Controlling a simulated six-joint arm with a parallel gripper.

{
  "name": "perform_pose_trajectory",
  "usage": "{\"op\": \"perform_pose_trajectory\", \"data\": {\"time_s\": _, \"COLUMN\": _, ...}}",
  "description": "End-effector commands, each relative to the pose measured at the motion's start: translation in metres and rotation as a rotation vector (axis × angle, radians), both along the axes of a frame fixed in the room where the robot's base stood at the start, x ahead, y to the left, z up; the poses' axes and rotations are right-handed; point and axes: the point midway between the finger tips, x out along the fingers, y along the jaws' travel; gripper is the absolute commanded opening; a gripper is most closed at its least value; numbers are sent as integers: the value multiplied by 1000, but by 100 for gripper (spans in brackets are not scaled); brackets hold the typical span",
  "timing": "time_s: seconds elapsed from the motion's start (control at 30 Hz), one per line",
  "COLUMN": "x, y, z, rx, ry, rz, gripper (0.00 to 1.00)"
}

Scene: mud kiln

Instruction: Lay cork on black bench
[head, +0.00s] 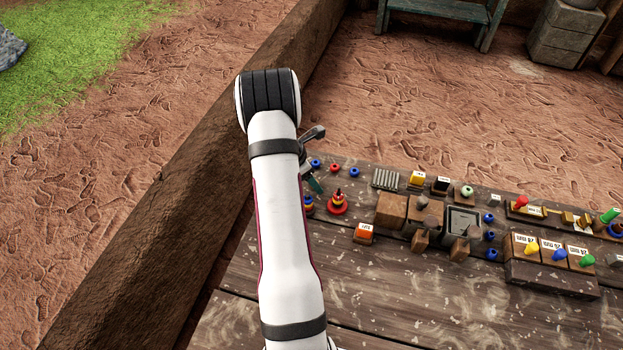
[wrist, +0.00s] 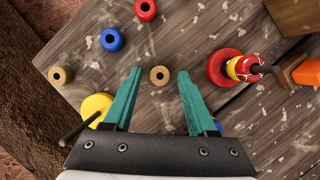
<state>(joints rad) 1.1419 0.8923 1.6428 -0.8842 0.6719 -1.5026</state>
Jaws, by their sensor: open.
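My gripper (wrist: 159,73) is open and empty, its two teal fingers pointing down over the wooden table. In the wrist view a small round tan piece with a dark centre (wrist: 160,76), cork-like in colour, shows between the fingertips on the table; I cannot tell the height gap. A similar tan piece (wrist: 60,76) lies to the left. I cannot tell which is the cork. In the head view my arm hides both pieces, and my gripper (head: 315,186) shows only partly. A small black-topped block with a white label (head: 440,185) may be the black bench; this is not certain.
Blue (wrist: 111,40) and red (wrist: 146,9) rings lie beyond. Wooden blocks (head: 390,211) and several coloured pieces crowd the table's right; its front is bare.

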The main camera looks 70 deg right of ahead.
Motion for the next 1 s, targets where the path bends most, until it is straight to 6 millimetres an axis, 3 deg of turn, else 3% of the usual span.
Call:
{"op": "perform_pose_trajectory", "data": {"time_s": 0.17, "x": 4, "y": 2, "z": 14, "rx": -3, "ry": -1, "rz": 1, "gripper": 57}}
{"op": "perform_pose_trajectory", "data": {"time_s": 0.5, "x": 28, "y": 27, "z": 97, "rx": -3, "ry": -1, "rz": 1, "gripper": 57}}
{"op": "perform_pose_trajectory", "data": {"time_s": 0.8, "x": 36, "y": 37, "z": 117, "rx": -2, "ry": -6, "rz": -9, "gripper": 57}}
{"op": "perform_pose_trajectory", "data": {"time_s": 0.87, "x": 53, "y": 57, "z": 130, "rx": -15, "ry": -45, "rz": -57, "gripper": 57}}
{"op": "perform_pose_trajectory", "data": {"time_s": 0.97, "x": 98, "y": 144, "z": 169, "rx": -31, "ry": -183, "rz": -264, "gripper": 57}}
{"op": "perform_pose_trajectory", "data": {"time_s": 1.0, "x": 110, "y": 194, "z": 185, "rx": -21, "ry": -248, "rz": -381, "gripper": 57}}
